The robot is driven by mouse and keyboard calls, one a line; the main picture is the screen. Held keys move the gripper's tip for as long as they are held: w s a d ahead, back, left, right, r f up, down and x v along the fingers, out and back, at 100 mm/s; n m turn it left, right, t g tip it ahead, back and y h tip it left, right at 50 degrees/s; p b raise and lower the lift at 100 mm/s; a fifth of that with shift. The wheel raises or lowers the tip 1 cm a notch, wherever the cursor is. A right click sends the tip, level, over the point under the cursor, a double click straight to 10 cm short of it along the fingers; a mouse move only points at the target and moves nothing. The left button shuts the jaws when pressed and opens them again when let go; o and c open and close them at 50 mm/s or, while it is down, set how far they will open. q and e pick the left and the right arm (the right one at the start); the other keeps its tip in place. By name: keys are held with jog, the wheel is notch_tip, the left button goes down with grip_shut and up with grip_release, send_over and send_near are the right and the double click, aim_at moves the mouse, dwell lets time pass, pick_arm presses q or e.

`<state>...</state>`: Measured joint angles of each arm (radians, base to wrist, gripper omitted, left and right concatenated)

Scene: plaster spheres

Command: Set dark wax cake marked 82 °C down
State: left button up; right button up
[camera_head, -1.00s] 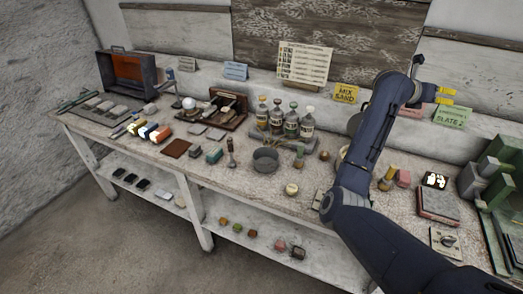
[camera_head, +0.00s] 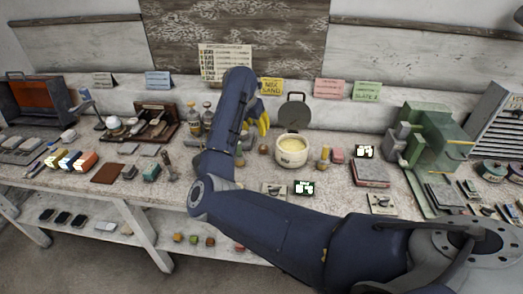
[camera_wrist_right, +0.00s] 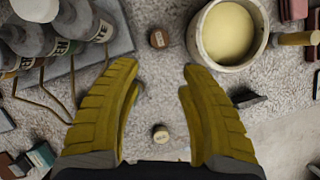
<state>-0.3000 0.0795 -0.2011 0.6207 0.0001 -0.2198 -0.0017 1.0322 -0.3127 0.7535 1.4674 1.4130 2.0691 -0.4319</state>
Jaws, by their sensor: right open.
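My right gripper (camera_head: 262,122) is open, its yellow fingers over the bench between the bottles and the cream pot. In the right wrist view the open gripper (camera_wrist_right: 158,72) has nothing between its fingers. A small dark brown cake (camera_wrist_right: 159,38) lies on the bench just beyond the fingertips; it has a mark too small to read. It also shows in the head view (camera_head: 263,149). A small pale cake (camera_wrist_right: 160,133) lies lower down, seen between the fingers. My left gripper is not in view.
A pot of cream-coloured stuff (camera_wrist_right: 228,33) stands close to the right finger. Several labelled bottles (camera_wrist_right: 85,22) stand in a tray close to the left finger. A yellow MIX SAND card (camera_head: 271,87) stands behind. A green machine (camera_head: 437,135) stands farther right.

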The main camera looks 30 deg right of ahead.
aim_at(263, 147)
jog(key=x, duration=1.5)
jog(key=shift+d+f, duration=0.2)
jog(key=shift+f, duration=0.05)
jog(key=shift+c, duration=0.2)
jog(key=c, duration=0.7)
